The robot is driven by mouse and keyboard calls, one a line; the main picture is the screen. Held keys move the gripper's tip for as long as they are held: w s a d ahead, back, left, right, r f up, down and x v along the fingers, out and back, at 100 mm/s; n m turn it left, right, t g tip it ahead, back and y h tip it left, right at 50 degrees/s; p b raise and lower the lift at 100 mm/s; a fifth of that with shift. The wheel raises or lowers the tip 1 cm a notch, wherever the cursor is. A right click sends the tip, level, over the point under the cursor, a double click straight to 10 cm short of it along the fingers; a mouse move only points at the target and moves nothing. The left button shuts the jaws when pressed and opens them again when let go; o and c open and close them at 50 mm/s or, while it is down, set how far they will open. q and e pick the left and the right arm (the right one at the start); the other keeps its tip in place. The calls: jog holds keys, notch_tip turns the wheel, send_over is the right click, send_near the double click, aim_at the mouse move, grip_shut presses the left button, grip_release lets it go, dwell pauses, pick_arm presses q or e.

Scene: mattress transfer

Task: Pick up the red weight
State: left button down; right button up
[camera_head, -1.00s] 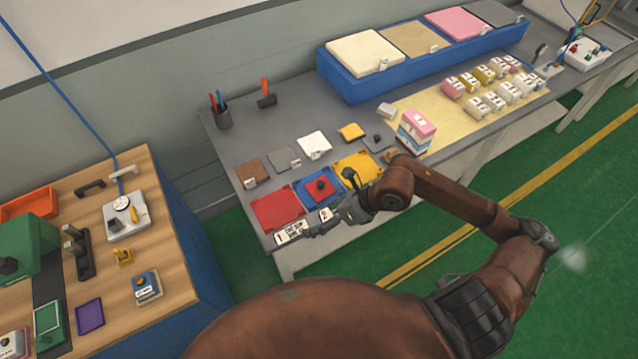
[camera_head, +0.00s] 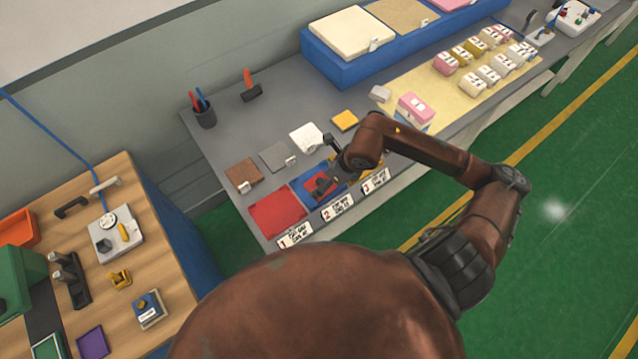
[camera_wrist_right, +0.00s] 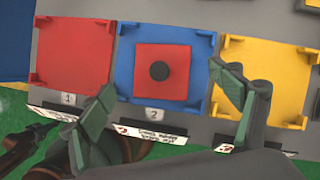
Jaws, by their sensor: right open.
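The red weight (camera_wrist_right: 146,88) is a flat red square with a dark round knob. It lies in the blue tray (camera_wrist_right: 124,72), the middle one of three, behind label 2.
A red tray (camera_head: 277,213) is left of the blue one; a yellow tray (camera_wrist_right: 270,75) is right. Behind them lie brown (camera_head: 244,174), grey (camera_head: 273,156) and white (camera_head: 306,137) pieces. A pink-topped stack (camera_head: 415,106) stands right. A wooden bench (camera_head: 130,200) is at left.

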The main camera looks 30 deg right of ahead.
aim_at(321, 181)
jog(key=x, duration=0.2)
jog(key=shift+w+a+f, duration=0.1)
jog(key=shift+w+f, duration=0.2)
jog(key=shift+w+a+f, duration=0.1)
jog(key=shift+w+f, duration=0.05)
jog(key=shift+f, duration=0.35)
jog(key=c, duration=0.7)
pick_arm(q)
jog(key=shift+w+r, duration=0.1)
jog(key=shift+w, duration=0.9)
pick_arm(e)
jog(key=shift+f, duration=0.1)
grip_shut()
